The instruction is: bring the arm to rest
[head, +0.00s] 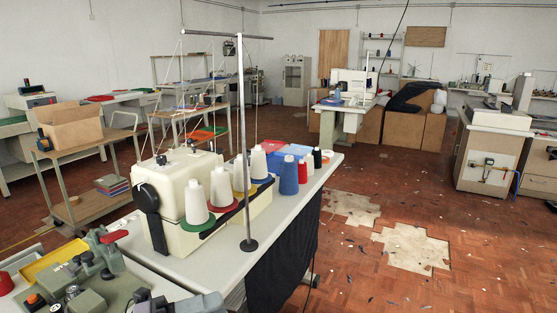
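Neither of my grippers and neither of my arms can be made out in the head view. A cream sewing machine (181,190) with a black handwheel stands on the white table in the near middle. Cones of white thread (195,203) stand in front of it, with a blue cone (288,176) and a red cone (302,171) farther right. A grey-green machine (104,262) with levers and a red-tipped handle fills the lower left corner, partly cut off by the frame.
A metal thread stand (242,130) rises from the white table (222,255). Dark cloth (283,262) hangs over its right side. A cardboard box (70,126) sits on a trolley at left. The brown floor at right (480,265) is mostly open, with pale patches and scattered scraps.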

